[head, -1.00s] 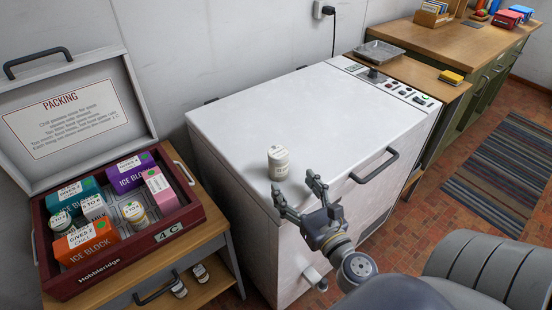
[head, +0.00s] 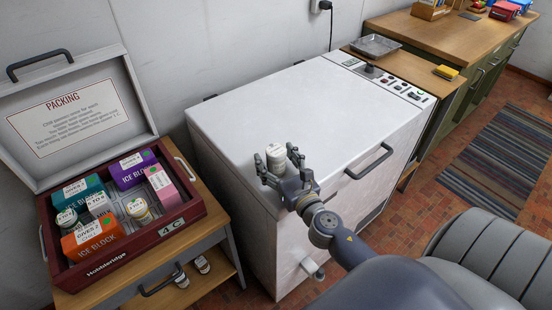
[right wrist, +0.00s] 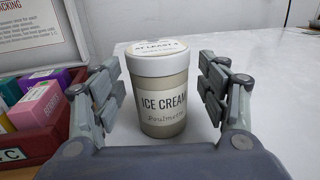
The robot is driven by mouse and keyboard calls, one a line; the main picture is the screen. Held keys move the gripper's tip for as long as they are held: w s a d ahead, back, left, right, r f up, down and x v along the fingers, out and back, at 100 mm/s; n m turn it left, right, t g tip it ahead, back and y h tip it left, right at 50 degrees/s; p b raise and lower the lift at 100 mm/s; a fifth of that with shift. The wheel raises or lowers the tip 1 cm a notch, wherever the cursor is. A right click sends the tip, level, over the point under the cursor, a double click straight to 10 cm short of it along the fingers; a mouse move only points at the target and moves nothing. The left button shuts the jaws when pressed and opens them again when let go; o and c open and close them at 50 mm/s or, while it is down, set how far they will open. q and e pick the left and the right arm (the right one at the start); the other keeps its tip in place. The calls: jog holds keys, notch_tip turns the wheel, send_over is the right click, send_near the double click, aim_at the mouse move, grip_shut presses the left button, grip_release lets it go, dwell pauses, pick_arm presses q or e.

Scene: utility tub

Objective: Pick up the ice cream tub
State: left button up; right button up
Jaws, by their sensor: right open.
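The ice cream tub (head: 276,157) is a small round tub with a white lid and a white label. It stands upright on the white top of the freezer (head: 310,110), near its front left corner. My right gripper (head: 277,161) is open, with a finger on each side of the tub. In the right wrist view the tub (right wrist: 158,92) stands between the open fingers (right wrist: 160,95), with gaps on both sides. Its label reads "ICE CREAM". My left gripper is not in view.
A red packing box (head: 118,259) with its lid raised stands on a wooden stand at left, holding coloured ice blocks and small tubs. A metal tray (head: 375,47) and yellow sponge (head: 446,72) lie behind right. The freezer top behind the tub is clear.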

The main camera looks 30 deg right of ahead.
jog(key=shift+c, duration=0.3)
jog(key=c, duration=1.2)
jog(key=shift+r, duration=0.15)
